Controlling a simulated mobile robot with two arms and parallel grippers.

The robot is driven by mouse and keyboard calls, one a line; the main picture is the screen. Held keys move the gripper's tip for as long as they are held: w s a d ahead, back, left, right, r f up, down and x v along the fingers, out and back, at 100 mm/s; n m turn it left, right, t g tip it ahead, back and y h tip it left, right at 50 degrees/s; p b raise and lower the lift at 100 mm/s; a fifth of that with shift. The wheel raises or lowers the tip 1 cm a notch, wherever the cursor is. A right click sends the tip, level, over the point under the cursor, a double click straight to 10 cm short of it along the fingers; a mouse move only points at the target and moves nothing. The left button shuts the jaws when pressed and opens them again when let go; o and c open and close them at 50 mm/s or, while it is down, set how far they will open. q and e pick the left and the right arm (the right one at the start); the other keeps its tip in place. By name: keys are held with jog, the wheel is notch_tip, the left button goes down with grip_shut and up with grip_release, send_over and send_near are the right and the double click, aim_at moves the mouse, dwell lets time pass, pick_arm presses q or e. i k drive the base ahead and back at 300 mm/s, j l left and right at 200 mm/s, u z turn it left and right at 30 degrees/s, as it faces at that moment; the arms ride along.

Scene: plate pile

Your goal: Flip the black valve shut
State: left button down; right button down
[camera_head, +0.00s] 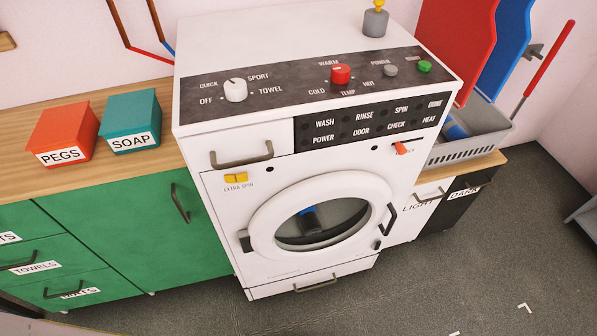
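I cannot make out a black valve anywhere in the head view. A red pipe (148,53) and a blue pipe (158,33) run down the wall at the upper left and pass out of sight behind the white washing machine (232,165). Neither of my grippers is in view.
Orange PEGS box (63,131) and teal SOAP box (130,117) stand on the wooden counter (25,104) over green cabinets (120,225). The machine's round door (262,222) looks closed. A grey basket (470,140) stands right. Grey floor (470,275) at front right is mostly clear.

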aim_at(375, 248)
jog(key=i+l, duration=0.1)
jog(key=l, duration=1)
jog(key=i+l, duration=0.15)
jog(key=l, duration=0.45)
jog(key=i+l, duration=0.1)
jog(key=l, duration=0.45)
jog(key=u, duration=0.05)
